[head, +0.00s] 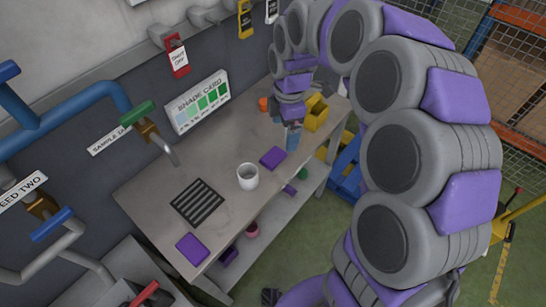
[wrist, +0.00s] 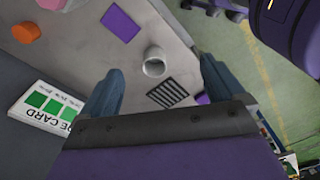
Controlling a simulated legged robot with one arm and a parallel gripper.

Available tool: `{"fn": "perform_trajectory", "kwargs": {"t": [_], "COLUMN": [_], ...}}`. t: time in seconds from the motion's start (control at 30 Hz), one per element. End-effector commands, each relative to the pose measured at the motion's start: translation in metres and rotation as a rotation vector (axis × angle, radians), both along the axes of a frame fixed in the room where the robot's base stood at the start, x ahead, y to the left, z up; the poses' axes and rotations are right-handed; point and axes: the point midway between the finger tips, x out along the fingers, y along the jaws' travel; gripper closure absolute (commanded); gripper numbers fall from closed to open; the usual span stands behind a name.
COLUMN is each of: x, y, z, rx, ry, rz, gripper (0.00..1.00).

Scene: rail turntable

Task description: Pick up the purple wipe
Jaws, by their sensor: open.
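Two flat purple squares lie on the grey bench; I cannot tell which one is the wipe. One purple square (head: 273,157) is beyond the white cup, and it shows at the top of the wrist view (wrist: 120,24). The other purple square (head: 193,248) is at the near end beside the black slatted grille, partly hidden by a finger in the wrist view (wrist: 203,99). My gripper (head: 292,137) is above the bench's far part, close to the farther square in the head view. Its blue-grey fingers (wrist: 161,68) are apart and empty.
The white cup (head: 248,177) stands between the squares, with the black grille (head: 197,203) nearby. A shade card (head: 198,101) stands at the wall side. An orange object (head: 263,104) and a yellow bin (head: 315,112) are at the far end. Pipes and taps (head: 150,130) project from the wall.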

Motion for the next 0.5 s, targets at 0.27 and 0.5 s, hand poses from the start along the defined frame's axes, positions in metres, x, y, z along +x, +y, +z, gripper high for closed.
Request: {"fn": "perform_trajectory", "kwargs": {"t": [0.27,0.5], "x": [0.069,0.089], "y": [0.03,0.035], "z": [-0.048,-0.064], "rx": [-0.016,-0.032], "ry": [-0.036,-0.05], "rz": [0.419,0.557], "gripper": [0.04,0.04]}}
